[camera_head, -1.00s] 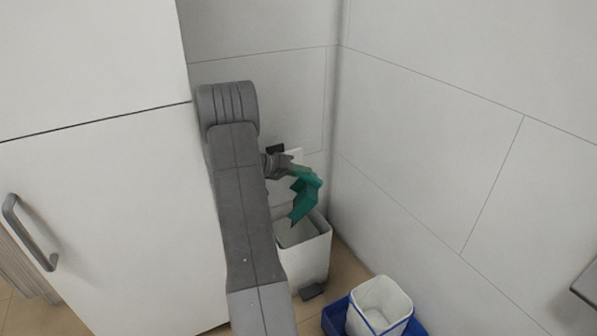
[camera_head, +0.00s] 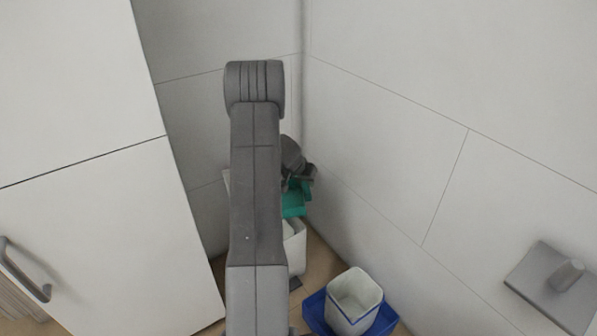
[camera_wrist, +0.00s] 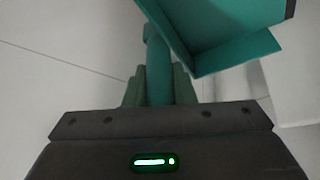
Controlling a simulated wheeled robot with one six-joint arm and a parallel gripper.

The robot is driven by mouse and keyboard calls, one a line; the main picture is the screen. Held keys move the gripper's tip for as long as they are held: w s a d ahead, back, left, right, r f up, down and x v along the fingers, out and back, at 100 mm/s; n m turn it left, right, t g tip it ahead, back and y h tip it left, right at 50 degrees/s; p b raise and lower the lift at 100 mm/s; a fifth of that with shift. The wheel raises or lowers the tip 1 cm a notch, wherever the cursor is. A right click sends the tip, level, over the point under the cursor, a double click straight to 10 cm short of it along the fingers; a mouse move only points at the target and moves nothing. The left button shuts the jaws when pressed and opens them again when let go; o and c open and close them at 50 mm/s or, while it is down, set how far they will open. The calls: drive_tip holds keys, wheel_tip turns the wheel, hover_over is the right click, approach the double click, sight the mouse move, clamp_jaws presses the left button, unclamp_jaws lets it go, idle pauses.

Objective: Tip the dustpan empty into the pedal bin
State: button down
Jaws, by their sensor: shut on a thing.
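The teal dustpan (camera_head: 295,203) hangs from my gripper (camera_head: 300,176) in the corner, above or just behind the white pedal bin (camera_head: 295,250). My arm hides the left part of the bin and part of the dustpan. A strip of what looks like the raised bin lid (camera_head: 227,183) shows left of my arm. In the wrist view my gripper (camera_wrist: 158,85) is shut on the handle of the dustpan (camera_wrist: 235,50), whose pan stretches to the upper right, tilted. I cannot tell whether anything is in the pan.
A small white container (camera_head: 353,294) stands in a blue tray (camera_head: 385,320) on the floor, right of the bin. A white cabinet (camera_head: 90,240) with a grey handle is at left. A grey wall fixture (camera_head: 540,285) juts out at right. Walls close in the corner.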

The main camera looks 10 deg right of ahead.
drive_tip(key=shift+s+d+f+y+p, duration=0.15)
drive_tip(key=shift+d+y+p, duration=0.7)
drive_tip(key=shift+p, duration=3.3)
drive_tip(key=shift+d+f+p, duration=0.1)
drive_tip(key=shift+f+p, duration=0.2)
